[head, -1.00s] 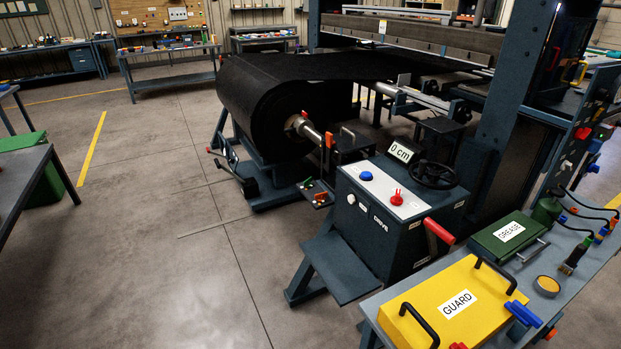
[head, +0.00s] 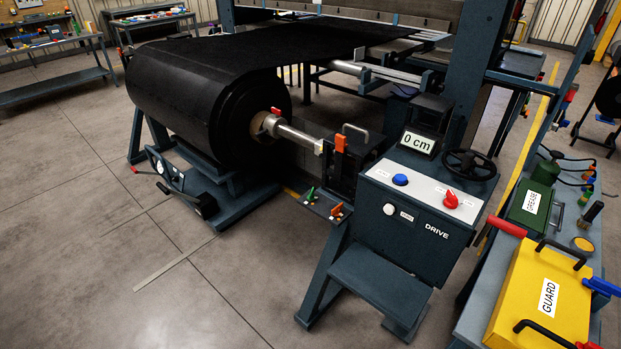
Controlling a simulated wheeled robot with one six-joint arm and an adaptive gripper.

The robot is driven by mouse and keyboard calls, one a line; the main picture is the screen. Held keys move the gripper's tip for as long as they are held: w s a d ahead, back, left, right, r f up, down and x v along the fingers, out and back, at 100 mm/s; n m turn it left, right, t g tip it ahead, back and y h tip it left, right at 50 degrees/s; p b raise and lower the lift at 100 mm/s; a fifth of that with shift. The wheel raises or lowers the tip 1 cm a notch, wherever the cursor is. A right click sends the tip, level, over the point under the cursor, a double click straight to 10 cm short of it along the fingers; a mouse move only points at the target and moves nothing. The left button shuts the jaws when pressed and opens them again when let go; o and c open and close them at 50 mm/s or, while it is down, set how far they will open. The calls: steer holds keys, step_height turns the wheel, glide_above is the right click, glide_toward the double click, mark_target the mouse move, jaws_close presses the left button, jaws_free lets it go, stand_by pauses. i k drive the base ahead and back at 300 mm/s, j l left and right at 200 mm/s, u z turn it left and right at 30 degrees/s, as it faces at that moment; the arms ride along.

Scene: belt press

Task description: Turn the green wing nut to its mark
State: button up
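A small green part, which looks like the green wing nut (head: 310,193), sits on a small dark plate (head: 322,206) at the left of the DRIVE cabinet. It is too small for me to tell how it is turned, and I cannot make out its mark. My gripper is not in view.
The DRIVE cabinet (head: 418,239) has a step (head: 385,279) in front. Behind the plate is a black roll (head: 190,100) on a shaft. A yellow GUARD box (head: 520,290) lies on the bench at right. The floor at left is open.

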mark_target(312, 197)
steer(key=i+j+z, duration=0.1)
steer(key=j, duration=0.25)
steer(key=i+j+z, duration=0.1)
steer(key=i+j, duration=0.2)
steer(key=i+j+z, duration=0.1)
steer(key=j, duration=0.3)
steer(key=i+j+z, duration=0.25)
steer(key=i+j, duration=0.15)
steer(key=j, duration=0.35)
steer(key=i+j+z, duration=0.1)
steer(key=j, duration=0.3)
steer(key=i+j, duration=0.15)
steer(key=j, duration=0.2)
steer(key=i+j+z, duration=0.1)
steer(key=j, duration=0.25)
steer(key=i+j, duration=0.15)
steer(key=j, duration=0.2)
steer(key=i+j, duration=0.1)
steer(key=j, duration=0.25)
steer(key=i+j+z, duration=0.1)
steer(key=j, duration=0.25)
steer(key=i+j, duration=0.15)
steer(key=j, duration=0.25)
steer(key=z, duration=0.05)
